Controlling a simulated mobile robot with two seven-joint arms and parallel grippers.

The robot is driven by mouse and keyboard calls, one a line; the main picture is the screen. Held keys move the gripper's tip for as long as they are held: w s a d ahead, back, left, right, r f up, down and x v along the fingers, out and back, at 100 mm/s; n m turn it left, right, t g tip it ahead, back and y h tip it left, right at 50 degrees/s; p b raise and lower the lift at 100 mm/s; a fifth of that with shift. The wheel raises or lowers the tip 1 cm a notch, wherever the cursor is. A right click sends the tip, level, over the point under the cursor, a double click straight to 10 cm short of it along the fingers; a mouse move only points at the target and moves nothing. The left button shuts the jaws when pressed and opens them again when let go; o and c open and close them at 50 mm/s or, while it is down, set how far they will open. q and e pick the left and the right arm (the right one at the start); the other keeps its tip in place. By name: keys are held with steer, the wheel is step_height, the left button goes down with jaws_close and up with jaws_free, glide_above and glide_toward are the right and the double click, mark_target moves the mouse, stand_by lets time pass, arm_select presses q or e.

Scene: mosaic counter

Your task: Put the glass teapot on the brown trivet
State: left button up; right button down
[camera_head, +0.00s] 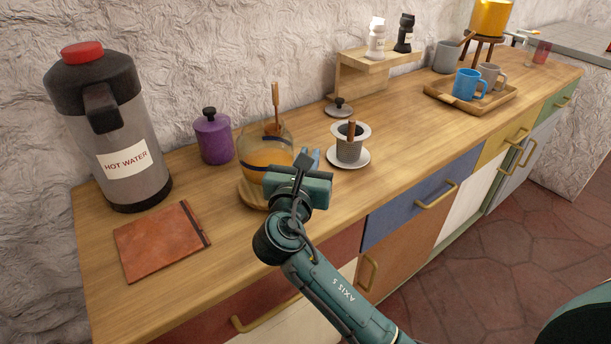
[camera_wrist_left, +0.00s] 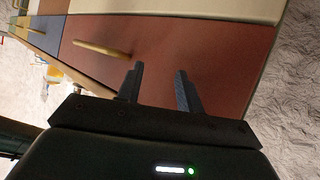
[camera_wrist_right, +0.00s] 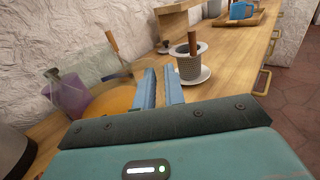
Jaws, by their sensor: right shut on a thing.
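The glass teapot (camera_head: 264,150), with amber liquid inside, stands upright near the counter's front edge in the head view. It also shows left of the fingers in the right wrist view (camera_wrist_right: 112,98). A round brown wooden disc, apparently the trivet (camera_head: 249,194), shows beneath it; I cannot tell whether they touch. My right gripper (camera_head: 306,160) is at the teapot's right side, shut on it; its blue fingers show in the right wrist view (camera_wrist_right: 160,84), the exact grip unclear. My left gripper (camera_wrist_left: 158,78) is open and empty, facing the cabinet fronts.
A hot water dispenser (camera_head: 132,150), purple canister (camera_head: 213,138) and flat reddish-brown square (camera_head: 158,241) are left of the teapot. A grey strainer cup (camera_head: 349,147) on a white saucer (camera_head: 363,159) stands close right. A tray (camera_head: 503,104) with mugs is farther right.

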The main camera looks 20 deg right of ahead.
arm_select(q)
steer(key=shift+s+r+p, duration=0.1)
steer(key=shift+r+p, duration=0.05)
steer(key=shift+p, duration=0.2)
arm_select(e)
step_height(320, 180, down, 3)
steer(key=shift+f, duration=0.2)
steer(key=c, duration=1.9)
jaws_free()
steer(key=shift+f, duration=0.15)
arm_select(q)
steer(key=shift+s+d+f, duration=0.1)
steer(key=shift+f, duration=0.15)
arm_select(e)
steer(key=o, duration=0.4)
